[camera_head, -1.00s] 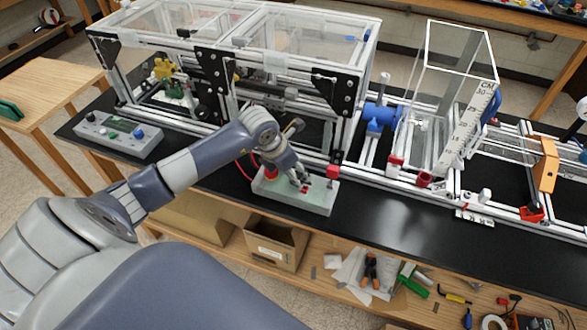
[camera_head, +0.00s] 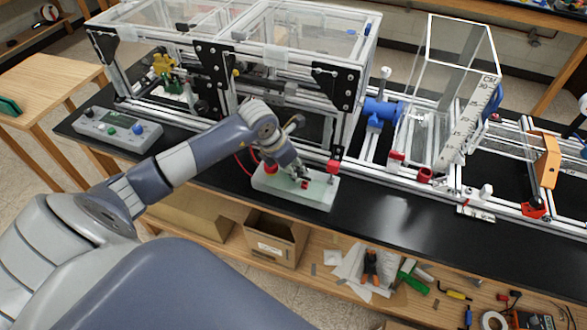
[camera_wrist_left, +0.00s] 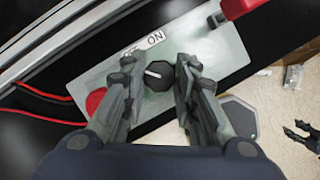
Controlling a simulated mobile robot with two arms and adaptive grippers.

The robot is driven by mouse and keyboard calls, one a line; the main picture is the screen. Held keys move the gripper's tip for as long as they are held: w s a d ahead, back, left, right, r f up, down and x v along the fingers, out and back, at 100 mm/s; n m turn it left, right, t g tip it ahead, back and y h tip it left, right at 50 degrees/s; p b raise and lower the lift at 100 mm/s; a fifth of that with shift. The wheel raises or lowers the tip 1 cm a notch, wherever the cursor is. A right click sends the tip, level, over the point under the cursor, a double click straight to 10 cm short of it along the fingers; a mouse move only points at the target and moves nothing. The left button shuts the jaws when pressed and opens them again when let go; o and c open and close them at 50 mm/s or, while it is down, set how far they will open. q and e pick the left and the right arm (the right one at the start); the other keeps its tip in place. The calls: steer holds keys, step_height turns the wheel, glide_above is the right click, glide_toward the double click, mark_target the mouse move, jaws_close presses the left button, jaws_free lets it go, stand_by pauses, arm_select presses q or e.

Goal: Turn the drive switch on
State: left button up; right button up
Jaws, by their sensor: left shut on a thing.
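The drive switch is a black knob (camera_wrist_left: 160,76) with a white pointer line, on a pale grey-green control box (camera_head: 318,197). In the left wrist view the pointer is toward the upper left. A white label plate (camera_wrist_left: 154,38) beside the knob reads ON, with a partly hidden OFF left of it. My left gripper (camera_wrist_left: 158,80) has a finger on each side of the knob and is shut on it. In the head view my left gripper (camera_head: 302,178) reaches down onto the box and hides the knob.
A red round button (camera_wrist_left: 95,101) is on the box beside the left finger. The extrusion frame (camera_head: 345,120) stands close behind the box. Another control panel (camera_head: 117,130) lies at the left. The black bench top (camera_head: 385,210) is clear right of the box.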

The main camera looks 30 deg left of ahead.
arm_select(q)
steer(key=m+g+h+b, duration=0.1)
steer(key=m+b, duration=0.2)
steer(key=b, duration=0.1)
steer(key=m+h+b, duration=0.1)
steer(key=m+b, duration=0.2)
steer(key=b, duration=0.1)
steer(key=m+g+b, duration=0.1)
steer(key=m+b, duration=0.3)
steer(key=shift+w+a+f+g+h+b, duration=0.15)
steer(key=shift+w+a+g+h+b, duration=0.15)
steer(key=shift+h+b, duration=0.1)
steer(key=m+g+b, duration=0.1)
steer(key=m+b, duration=0.1)
steer(key=m, duration=0.1)
steer(key=shift+w+m, duration=0.1)
steer(key=shift+m, duration=0.2)
steer(key=shift+d+m+g+b, duration=0.1)
steer(key=shift+m+g+b, duration=0.95)
steer(key=shift+m, duration=0.75)
steer(key=shift+r, duration=0.2)
steer(key=o, duration=1)
steer(key=shift+o, duration=0.2)
